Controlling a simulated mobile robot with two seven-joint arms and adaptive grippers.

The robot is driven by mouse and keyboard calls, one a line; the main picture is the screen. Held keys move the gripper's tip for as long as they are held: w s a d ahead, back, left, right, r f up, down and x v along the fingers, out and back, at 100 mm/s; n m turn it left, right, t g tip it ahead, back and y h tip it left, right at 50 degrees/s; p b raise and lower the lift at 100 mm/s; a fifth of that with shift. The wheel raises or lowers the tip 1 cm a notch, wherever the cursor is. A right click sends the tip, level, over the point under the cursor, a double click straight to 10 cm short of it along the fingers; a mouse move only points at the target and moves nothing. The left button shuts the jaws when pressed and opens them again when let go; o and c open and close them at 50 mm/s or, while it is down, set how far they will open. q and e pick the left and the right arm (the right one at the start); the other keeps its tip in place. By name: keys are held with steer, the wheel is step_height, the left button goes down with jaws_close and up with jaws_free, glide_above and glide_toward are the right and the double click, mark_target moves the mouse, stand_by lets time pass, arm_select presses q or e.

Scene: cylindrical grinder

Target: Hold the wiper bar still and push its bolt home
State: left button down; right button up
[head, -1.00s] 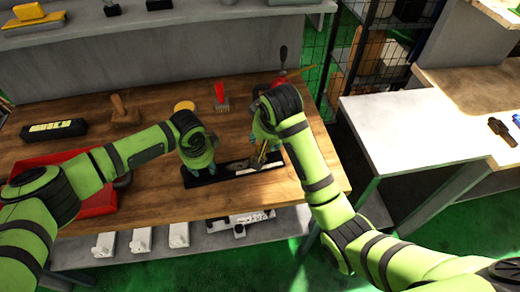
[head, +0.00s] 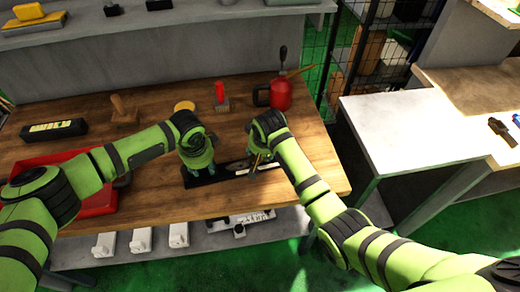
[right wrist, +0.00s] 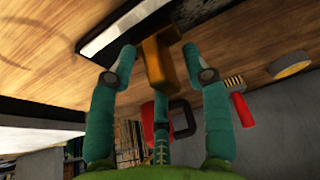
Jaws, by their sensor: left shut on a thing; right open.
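The wiper bar (head: 236,169), long and dark with a pale strip on top, lies near the table's front edge. My left gripper (head: 199,170) is shut on it towards its left end, from above. A brass-coloured, T-shaped piece, apparently the bolt (right wrist: 158,62), stands at the bar in the right wrist view. My right gripper (right wrist: 158,50) is open, its teal fingers on either side of the bolt with gaps visible. In the head view my right gripper (head: 257,158) is over the bar's right half and partly hides the bolt. How deep the bolt sits cannot be seen.
On the wooden table (head: 310,172) are a red oil can (head: 281,94), a red-handled brush (head: 220,96), a yellow disc (head: 184,106), a wooden stamp (head: 123,110), a black case (head: 54,129) and a red tray (head: 95,204). The table's right front corner is clear.

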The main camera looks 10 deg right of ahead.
arm_select(q)
steer(key=shift+s+f, duration=0.25)
steer(key=shift+f, duration=0.05)
arm_select(e)
jaws_close()
arm_select(q)
steer(key=shift+a, duration=0.1)
arm_select(e)
steer(key=shift+w+d, duration=0.15)
steer(key=shift+d, duration=1.3)
steer(key=shift+w+d, duration=0.15)
steer(key=shift+d, duration=1.25)
steer(key=shift+c, duration=0.2)
jaws_free()
steer(key=shift+o, duration=0.2)
steer(key=shift+a, duration=0.1)
steer(key=v, duration=1.2)
